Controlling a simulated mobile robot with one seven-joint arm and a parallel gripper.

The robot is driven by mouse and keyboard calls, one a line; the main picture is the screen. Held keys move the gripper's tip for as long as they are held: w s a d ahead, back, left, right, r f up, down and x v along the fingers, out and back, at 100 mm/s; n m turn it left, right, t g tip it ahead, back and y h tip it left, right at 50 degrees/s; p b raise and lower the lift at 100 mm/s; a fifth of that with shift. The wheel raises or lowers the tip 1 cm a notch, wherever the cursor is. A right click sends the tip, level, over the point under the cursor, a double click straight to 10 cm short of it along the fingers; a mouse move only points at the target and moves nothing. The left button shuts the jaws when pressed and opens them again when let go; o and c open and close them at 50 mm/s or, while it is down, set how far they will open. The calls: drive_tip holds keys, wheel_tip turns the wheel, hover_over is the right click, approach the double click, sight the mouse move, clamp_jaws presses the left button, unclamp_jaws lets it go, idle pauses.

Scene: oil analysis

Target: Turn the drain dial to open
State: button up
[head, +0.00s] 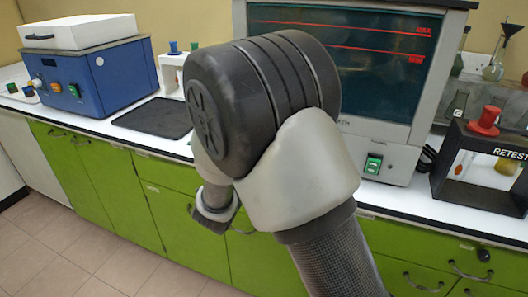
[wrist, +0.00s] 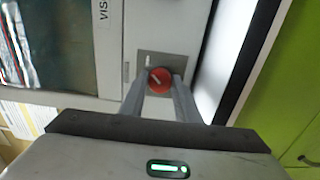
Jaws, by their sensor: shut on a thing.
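The red drain dial (wrist: 159,79) sits on a small grey plate (wrist: 150,62) on the pale front panel of a machine, seen in the wrist view. A light mark runs slantwise across its face. My gripper (wrist: 160,84) is shut on the dial, with one finger on each side of it. In the head view my arm hides the dial and the gripper. The machine with the dark screen (head: 290,25) stands behind my arm there; its dark screen also shows in the wrist view (wrist: 60,40).
A green-lit switch (head: 373,163) is low on the machine's front. The RETEST rack (head: 450,180) with a red-topped piece stands to the right. A blue instrument (head: 110,80) and a dark mat (head: 155,118) are at left. Green cabinets (head: 120,190) front the white counter.

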idle(0.3)
drive_tip(key=o, duration=1)
drive_tip(key=shift+o, duration=0.2)
drive_tip(key=shift+s, duration=0.1)
drive_tip(key=p+v, duration=0.1)
drive_tip(key=v, duration=1.6)
drive_tip(key=shift+p, duration=0.3)
drive_tip(key=shift+s+a, duration=0.1)
